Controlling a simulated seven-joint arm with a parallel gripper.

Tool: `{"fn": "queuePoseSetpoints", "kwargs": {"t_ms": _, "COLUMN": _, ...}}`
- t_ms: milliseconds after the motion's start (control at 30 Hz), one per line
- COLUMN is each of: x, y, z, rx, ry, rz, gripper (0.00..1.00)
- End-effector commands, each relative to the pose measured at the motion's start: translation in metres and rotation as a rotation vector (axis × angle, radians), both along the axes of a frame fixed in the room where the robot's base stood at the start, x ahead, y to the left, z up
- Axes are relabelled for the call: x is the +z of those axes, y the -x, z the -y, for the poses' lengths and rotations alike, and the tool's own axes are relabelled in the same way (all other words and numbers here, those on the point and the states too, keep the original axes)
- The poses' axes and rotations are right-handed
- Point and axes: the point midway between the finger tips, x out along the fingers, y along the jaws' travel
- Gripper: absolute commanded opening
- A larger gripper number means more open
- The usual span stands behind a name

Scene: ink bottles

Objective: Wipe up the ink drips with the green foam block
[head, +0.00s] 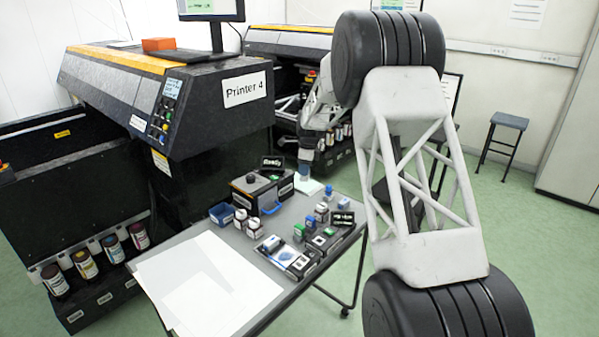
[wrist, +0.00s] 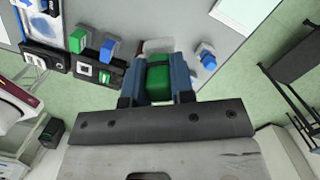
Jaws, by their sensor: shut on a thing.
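My gripper (wrist: 157,84) is shut on a green block (wrist: 158,78), which sits between its two blue fingers in the wrist view. In the head view my gripper (head: 304,172) is small and hangs over the far end of the grey table (head: 225,238), near a pale sheet (head: 310,187). I cannot make out the block there, nor whether it touches the table. No ink drips can be told for sure in either view. A blue patch (wrist: 44,27) shows on a white pad at the upper left of the wrist view.
Stamps with green and blue handles (head: 299,232) and dark holders stand along the table's right side. A black box (head: 262,190) and a blue bin (head: 222,213) stand at the back. White sheets (head: 208,285) cover the near left. Printer 4 (head: 170,100) stands behind.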

Motion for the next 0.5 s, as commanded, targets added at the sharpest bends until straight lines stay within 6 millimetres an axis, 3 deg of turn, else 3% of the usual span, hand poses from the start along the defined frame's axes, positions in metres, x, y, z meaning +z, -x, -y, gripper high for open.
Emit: {"fn": "queuePoseSetpoints", "kwargs": {"t_ms": 500, "x": 0.043, "y": 0.036, "z": 0.032, "rx": 0.565, "ry": 0.002, "rz": -0.002, "gripper": 0.0}}
